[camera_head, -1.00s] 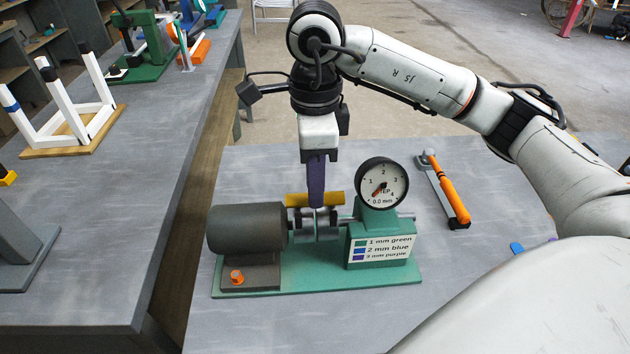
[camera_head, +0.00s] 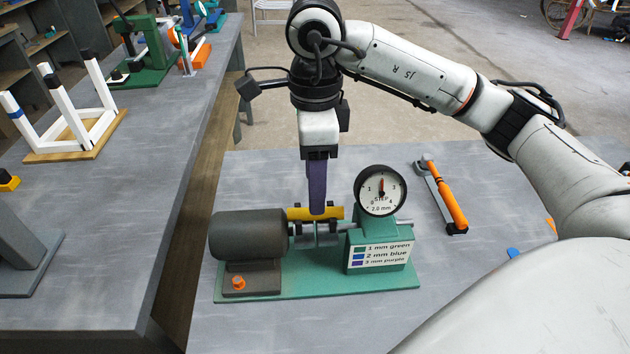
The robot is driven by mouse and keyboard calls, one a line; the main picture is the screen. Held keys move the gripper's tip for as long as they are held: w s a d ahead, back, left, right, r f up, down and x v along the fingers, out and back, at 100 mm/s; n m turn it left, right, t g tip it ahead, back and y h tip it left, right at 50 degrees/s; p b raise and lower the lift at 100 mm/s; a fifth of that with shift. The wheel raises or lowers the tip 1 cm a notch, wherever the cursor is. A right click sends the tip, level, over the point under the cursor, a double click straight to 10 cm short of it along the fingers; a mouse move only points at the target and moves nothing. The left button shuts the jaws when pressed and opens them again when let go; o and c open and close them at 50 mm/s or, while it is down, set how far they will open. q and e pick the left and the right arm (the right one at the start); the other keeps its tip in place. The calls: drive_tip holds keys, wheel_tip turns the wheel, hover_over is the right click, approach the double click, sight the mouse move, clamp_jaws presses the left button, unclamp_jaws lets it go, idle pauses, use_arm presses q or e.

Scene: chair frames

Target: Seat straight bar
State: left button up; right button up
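The yellow straight bar (camera_head: 298,214) lies level across the top of the shaft coupling (camera_head: 326,234), between the motor and the gauge stand. A purple upright piece (camera_head: 317,188) rises from the bar's middle, and its lower end overlaps the bar. My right gripper (camera_head: 318,155) points straight down from above, shut on the top of this purple piece. Whether the bar fully touches the coupling discs is hard to tell. My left gripper is not in view.
The grey motor (camera_head: 247,235) and the green gauge stand (camera_head: 352,256) stand on a green base (camera_head: 330,284). An orange-handled tool (camera_head: 447,200) lies to the right. A blue piece (camera_head: 513,253) lies near my arm. A side bench (camera_head: 130,190) runs along the left.

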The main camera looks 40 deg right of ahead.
wheel_tip(320, 180, up, 6)
drive_tip(key=p, duration=0.3)
drive_tip(key=shift+f, duration=0.1)
drive_tip(key=shift+f, duration=0.1)
idle(0.4)
